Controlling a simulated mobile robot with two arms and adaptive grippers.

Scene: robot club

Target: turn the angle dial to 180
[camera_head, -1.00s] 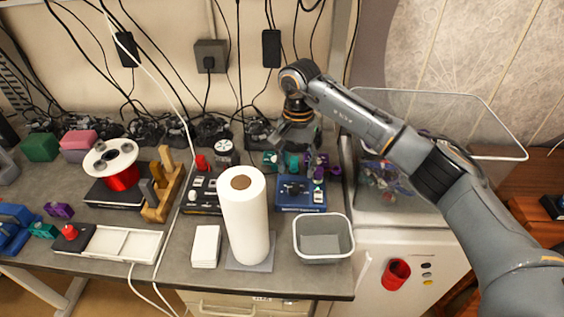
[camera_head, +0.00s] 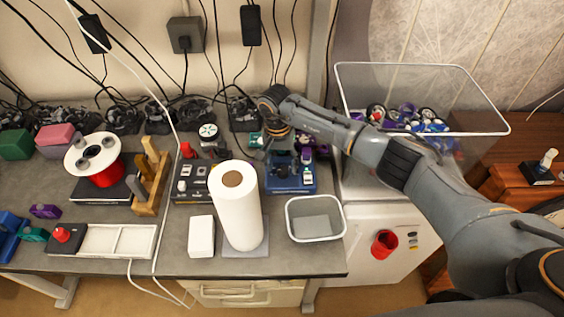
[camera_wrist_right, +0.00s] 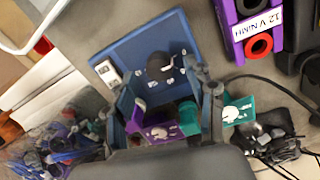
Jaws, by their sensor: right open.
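The angle dial looks to be the black knob (camera_wrist_right: 160,66) with white marks around it, on a blue panel (camera_wrist_right: 127,50) in the right wrist view. In the head view the blue panel (camera_head: 290,186) lies on the bench, behind the grey bin. My right gripper (camera_head: 280,150) is over the panel's far edge and hides part of it. In the wrist view my right gripper (camera_wrist_right: 168,100) is open, its fingers spread to either side and below the knob, apart from it. The knob's pointer and numbers are too small to read. My left gripper is not in view.
A paper roll (camera_head: 238,210) stands left of the panel, and a grey bin (camera_head: 316,203) sits in front. A black control box (camera_head: 190,195) is farther left. Purple and teal pieces (camera_wrist_right: 238,110) lie close to the gripper. A clear bin (camera_head: 480,120) stands at right.

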